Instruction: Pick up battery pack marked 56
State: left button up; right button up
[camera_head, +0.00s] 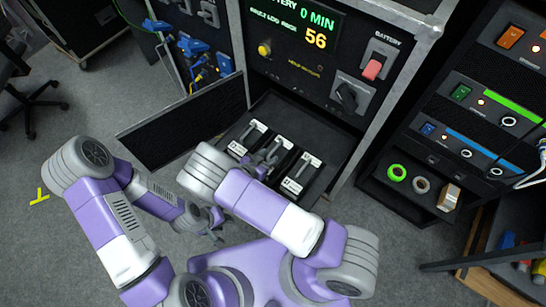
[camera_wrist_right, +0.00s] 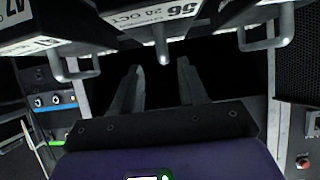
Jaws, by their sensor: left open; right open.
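Three dark battery packs with pale handles and white labels sit side by side in the open compartment of the rack. In the right wrist view, the middle label (camera_wrist_right: 155,10) reads 56 upside down; its pack's handle (camera_wrist_right: 163,48) hangs just beyond my fingers. In the head view this middle pack (camera_head: 280,148) is partly hidden by my right gripper (camera_head: 262,158). My right gripper (camera_wrist_right: 160,88) is open and empty, its fingers below and apart from that handle. My left gripper (camera_head: 215,232) is open, low in front of the rack, away from the packs.
A neighbouring pack (camera_wrist_right: 38,42) has a label with 47. The outer packs (camera_head: 248,136) (camera_head: 302,172) flank the middle one. An open door panel (camera_head: 185,125) stands left of the compartment. A display (camera_head: 295,25) shows 0 MIN and 56. Tape rolls (camera_head: 397,172) lie on a shelf right.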

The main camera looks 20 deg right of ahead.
aim_at(273, 150)
jog(key=x, duration=0.2)
jog(key=b+x, duration=0.1)
jog(key=x, duration=0.2)
jog(key=b+x, duration=0.1)
jog(key=x, duration=0.1)
jog(key=shift+w+r, duration=0.2)
jog(key=shift+w, duration=0.2)
grip_shut()
dwell(0.8)
jog(key=shift+r, duration=0.15)
